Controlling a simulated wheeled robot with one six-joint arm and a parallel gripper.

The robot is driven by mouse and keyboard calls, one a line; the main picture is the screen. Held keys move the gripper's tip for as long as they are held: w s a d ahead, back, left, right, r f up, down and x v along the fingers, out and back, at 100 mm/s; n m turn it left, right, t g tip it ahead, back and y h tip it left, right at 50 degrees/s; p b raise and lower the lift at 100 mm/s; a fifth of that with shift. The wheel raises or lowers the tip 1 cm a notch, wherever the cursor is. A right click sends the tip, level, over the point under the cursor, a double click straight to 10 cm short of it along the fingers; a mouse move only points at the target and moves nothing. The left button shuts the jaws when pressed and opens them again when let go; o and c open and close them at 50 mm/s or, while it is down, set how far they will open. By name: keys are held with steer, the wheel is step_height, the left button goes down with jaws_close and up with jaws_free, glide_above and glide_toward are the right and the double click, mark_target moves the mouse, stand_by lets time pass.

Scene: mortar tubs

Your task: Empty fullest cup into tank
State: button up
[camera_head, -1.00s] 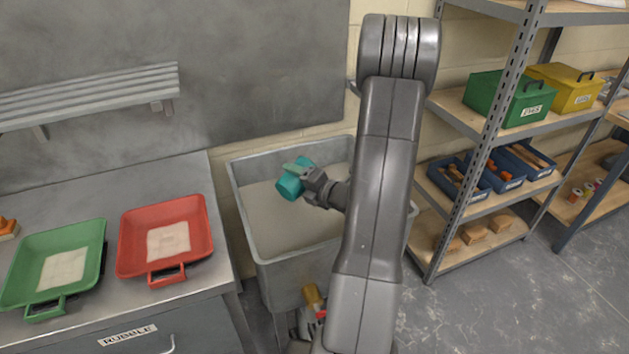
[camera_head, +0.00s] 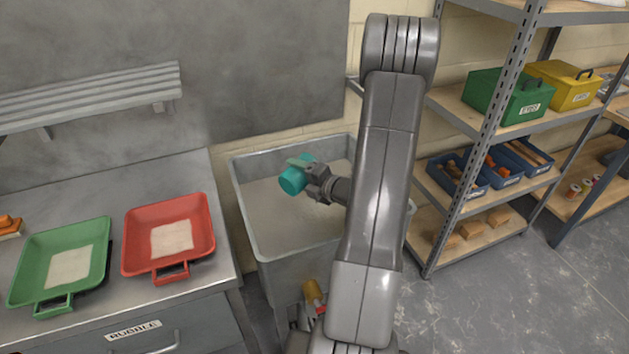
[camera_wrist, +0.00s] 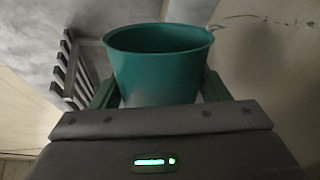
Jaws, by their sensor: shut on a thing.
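A teal cup (camera_head: 293,181) is held in my gripper (camera_head: 308,176) over the grey metal tank (camera_head: 262,232). In the head view the cup lies tilted on its side. In the wrist view the cup (camera_wrist: 158,75) sits between the two green fingers of my gripper (camera_wrist: 158,92), which are shut on it. The inside of the cup is hidden in both views. The tank holds a pale, level fill. I see no stream leaving the cup.
A bench to the left bears a green tray (camera_head: 28,272) and a red tray (camera_head: 138,228), each with a pale patch inside. A shelf rack (camera_head: 484,148) with boxes and blue bins stands to the right. Open grey floor lies at the lower right.

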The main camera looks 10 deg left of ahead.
steer(key=shift+w+d+r+m+g+p, duration=0.15)
steer(key=shift+r+m+p, duration=0.2)
steer(key=shift+p, duration=0.55)
steer(key=shift+w+r+m+g+p, duration=0.15)
steer(key=shift+m+p, duration=0.3)
steer(key=shift+p, duration=0.45)
